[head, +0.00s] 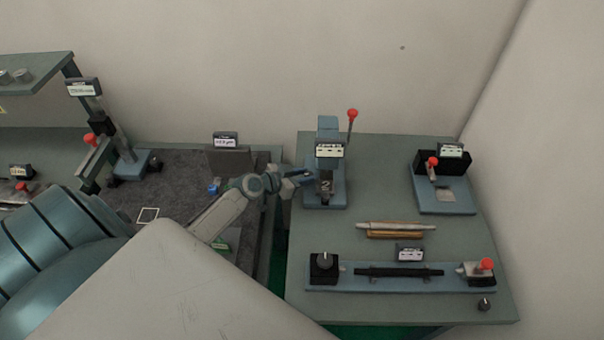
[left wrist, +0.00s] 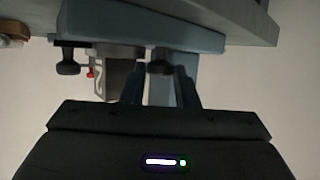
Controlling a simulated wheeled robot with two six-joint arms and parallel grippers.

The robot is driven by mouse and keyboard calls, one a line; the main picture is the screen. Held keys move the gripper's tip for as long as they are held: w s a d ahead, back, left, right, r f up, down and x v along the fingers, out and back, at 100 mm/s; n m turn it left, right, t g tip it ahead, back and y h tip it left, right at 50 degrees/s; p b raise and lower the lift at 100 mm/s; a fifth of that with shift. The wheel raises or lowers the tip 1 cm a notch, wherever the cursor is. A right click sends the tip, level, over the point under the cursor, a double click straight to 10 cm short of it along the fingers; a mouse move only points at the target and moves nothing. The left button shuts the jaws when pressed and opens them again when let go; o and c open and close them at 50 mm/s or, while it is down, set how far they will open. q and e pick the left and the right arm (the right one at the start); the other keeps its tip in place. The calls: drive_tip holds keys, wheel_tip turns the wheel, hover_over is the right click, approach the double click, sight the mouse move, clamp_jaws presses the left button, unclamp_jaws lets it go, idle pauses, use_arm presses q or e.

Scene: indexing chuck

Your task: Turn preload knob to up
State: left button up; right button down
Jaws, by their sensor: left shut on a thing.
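My left gripper (head: 300,178) reaches in from the left to the left side of a blue upright fixture (head: 326,131) on the right-hand bench. In the left wrist view its two blue fingers (left wrist: 161,88) are closed around a small dark knob (left wrist: 159,64). The knob's pointer and setting cannot be made out. The fixture's label (head: 329,150) is too small to read, so the pictures do not name this knob. My right gripper is not in view.
The fixture has a red-tipped lever (head: 352,113). A blue fixture with a red knob (head: 433,161) stands at the back right. In front lie a metal rod (head: 397,226) and a long blue rail (head: 345,287) with a dial block (head: 323,268). Another bench (head: 180,190) stands left.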

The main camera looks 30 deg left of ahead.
use_arm(q)
drive_tip(key=shift+s+d+f+n+t+y, duration=0.1)
drive_tip(key=shift+d+n+t+y, duration=0.1)
drive_tip(key=shift+n+y, duration=0.4)
drive_tip(key=shift+s+d+n+t+y, duration=0.1)
drive_tip(key=shift+n+t+y, duration=0.1)
drive_tip(key=shift+n+y, duration=0.35)
drive_tip(key=shift+w+n+y, duration=0.1)
drive_tip(key=shift+n+y, duration=0.15)
drive_tip(key=shift+y, duration=0.2)
drive_tip(key=o, duration=1)
drive_tip(key=shift+a, duration=0.1)
drive_tip(key=shift+c, duration=0.2)
drive_tip(key=v, duration=1.1)
drive_tip(key=shift+b, duration=0.3)
drive_tip(key=shift+o, duration=0.2)
drive_tip(key=shift+f, duration=0.1)
